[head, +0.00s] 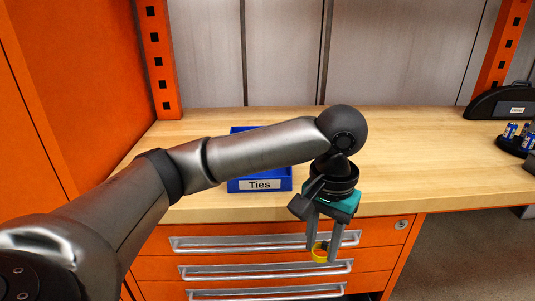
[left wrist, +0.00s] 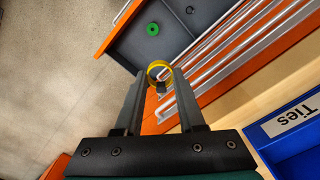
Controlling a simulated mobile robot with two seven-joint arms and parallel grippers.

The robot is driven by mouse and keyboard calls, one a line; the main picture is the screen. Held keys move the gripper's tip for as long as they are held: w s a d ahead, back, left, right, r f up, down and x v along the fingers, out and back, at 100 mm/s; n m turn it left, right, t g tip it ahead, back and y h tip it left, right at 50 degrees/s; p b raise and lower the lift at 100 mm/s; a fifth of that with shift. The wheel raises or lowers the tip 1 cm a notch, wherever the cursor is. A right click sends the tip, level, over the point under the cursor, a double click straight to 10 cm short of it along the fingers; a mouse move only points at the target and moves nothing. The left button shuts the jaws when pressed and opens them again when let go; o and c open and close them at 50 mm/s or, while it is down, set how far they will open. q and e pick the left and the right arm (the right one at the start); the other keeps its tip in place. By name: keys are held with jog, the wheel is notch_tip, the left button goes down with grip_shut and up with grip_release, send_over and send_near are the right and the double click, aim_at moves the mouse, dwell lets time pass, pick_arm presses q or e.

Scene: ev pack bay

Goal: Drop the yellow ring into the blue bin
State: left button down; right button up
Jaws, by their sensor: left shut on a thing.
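My left gripper (head: 325,246) is shut on the yellow ring (head: 319,257) and holds it in front of the orange drawers, lower than the worktop. In the left wrist view the ring (left wrist: 158,64) sits between the fingertips (left wrist: 157,78). The blue bin (head: 286,184), labelled "Ties", stands near the front edge of the worktop, left of the gripper and higher than the ring. My left arm hides part of it. It also shows in the left wrist view (left wrist: 285,148) at the lower right. My right gripper is in neither view.
Drawers with long metal handles (head: 265,268) are under the wooden worktop (head: 420,160). An open grey drawer (left wrist: 135,50) holds a green ring (left wrist: 152,29) and a small dark piece (left wrist: 190,9). A black holder with blue items (head: 515,140) stands at the right. The worktop's middle right is clear.

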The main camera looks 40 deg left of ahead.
pick_arm(q)
jog(key=w+a+r+p, duration=0.5)
jog(key=w+a, duration=0.1)
jog(key=w+a+r+p, duration=0.5)
jog(key=a, duration=0.1)
jog(key=w+a+r+p, duration=0.5)
jog(key=w+a, duration=0.1)
jog(key=shift+w+a+r, duration=0.35)
jog(key=shift+a, duration=0.05)
jog(key=shift+s+a+r+p, duration=0.1)
jog(key=shift+s+a+p, duration=0.05)
jog(key=shift+a+p, duration=1)
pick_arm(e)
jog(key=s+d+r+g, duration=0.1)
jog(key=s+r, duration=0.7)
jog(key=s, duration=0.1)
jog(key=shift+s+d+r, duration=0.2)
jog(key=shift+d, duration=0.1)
pick_arm(q)
jog(key=shift+s+a+r, duration=0.1)
jog(key=shift+s+a, duration=0.1)
jog(key=shift+a, duration=0.1)
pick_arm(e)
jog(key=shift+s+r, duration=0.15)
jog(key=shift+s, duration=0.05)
